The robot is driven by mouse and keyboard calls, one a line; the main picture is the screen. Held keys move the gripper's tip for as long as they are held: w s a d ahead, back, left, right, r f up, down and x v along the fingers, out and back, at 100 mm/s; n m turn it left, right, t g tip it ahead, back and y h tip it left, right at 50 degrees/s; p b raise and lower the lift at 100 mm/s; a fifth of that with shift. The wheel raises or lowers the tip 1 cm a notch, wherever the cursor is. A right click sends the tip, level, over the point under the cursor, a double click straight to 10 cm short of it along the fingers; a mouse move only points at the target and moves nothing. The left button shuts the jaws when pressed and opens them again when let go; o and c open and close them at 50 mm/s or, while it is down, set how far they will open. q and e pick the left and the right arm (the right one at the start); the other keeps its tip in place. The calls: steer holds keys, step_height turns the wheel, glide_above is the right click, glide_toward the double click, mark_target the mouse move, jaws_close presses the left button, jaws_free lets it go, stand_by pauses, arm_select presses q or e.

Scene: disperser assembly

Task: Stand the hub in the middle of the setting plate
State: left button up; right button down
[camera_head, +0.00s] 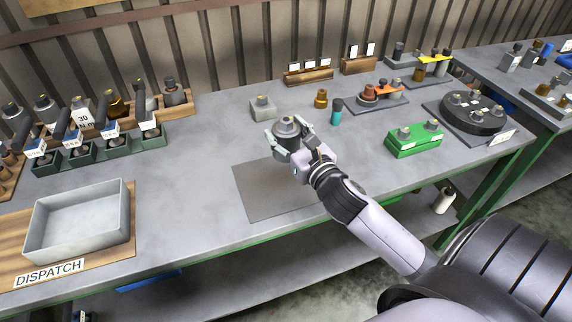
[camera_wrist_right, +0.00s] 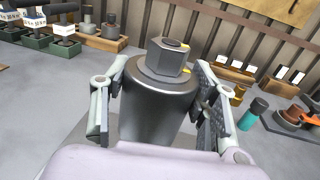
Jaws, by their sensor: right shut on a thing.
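The hub (camera_head: 286,126) is a grey metal cylinder with a narrower hexagonal top. My right gripper (camera_head: 289,139) is shut on it, with one finger on each side. In the right wrist view the hub (camera_wrist_right: 158,92) stands upright between the fingers, its hex top clear above them. The setting plate (camera_head: 262,196) is a flat, darker grey rectangle on the bench. The hub appears over its far edge; the hub's underside is hidden, so I cannot tell its height. My wrist covers the plate's right part. My left gripper is not in view.
A grey block (camera_head: 263,107) stands just behind the hub. A brass piece (camera_head: 321,98), a teal bottle (camera_head: 337,112) and a green block (camera_head: 414,139) are to the right. A grey tray (camera_head: 79,222) sits at the front left. The bench between tray and plate is clear.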

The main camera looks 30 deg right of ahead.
step_height(320, 180, down, 5)
steer(key=shift+r+b, duration=0.2)
steer(key=shift+b, duration=0.1)
steer(key=shift+f, duration=0.45)
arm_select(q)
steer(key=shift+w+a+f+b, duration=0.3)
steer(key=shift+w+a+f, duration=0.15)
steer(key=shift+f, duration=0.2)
arm_select(e)
steer(key=shift+f, duration=1.85)
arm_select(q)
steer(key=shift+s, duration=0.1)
arm_select(e)
steer(key=shift+f, duration=0.15)
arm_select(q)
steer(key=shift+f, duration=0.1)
arm_select(e)
steer(key=c, duration=0.6)
jaws_free()
steer(key=shift+f, duration=0.1)
